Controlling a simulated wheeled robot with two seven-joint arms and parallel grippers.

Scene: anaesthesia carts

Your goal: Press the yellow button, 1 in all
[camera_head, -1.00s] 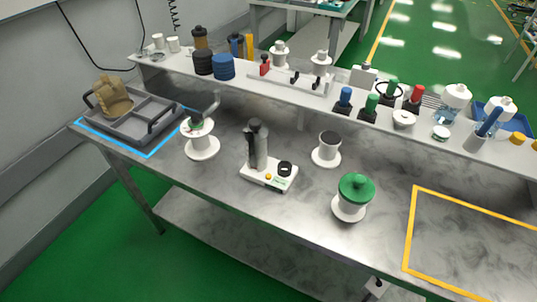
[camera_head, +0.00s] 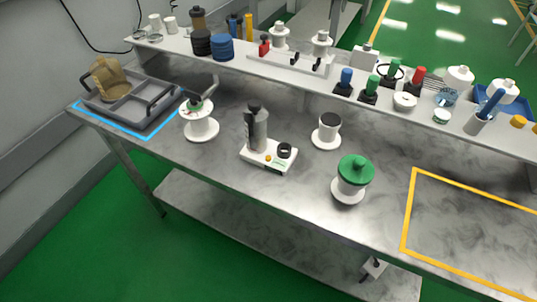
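A small yellow-orange button (camera_head: 268,158) sits on the front of a white device base (camera_head: 262,164) in the middle of the bench. The base also bears a grey and black upright cylinder (camera_head: 256,128), a black ring-shaped knob (camera_head: 284,150) and a small green mark. The button is uncovered and in plain sight. Neither of my grippers shows in the head view.
A white spool with a crank (camera_head: 201,128) stands left of the device. A white cup-topped stand (camera_head: 327,132) and a green-topped stand (camera_head: 352,180) stand right. A grey tray (camera_head: 140,112) is far left. A raised shelf (camera_head: 300,75) runs behind. The yellow-outlined area (camera_head: 408,215) is empty.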

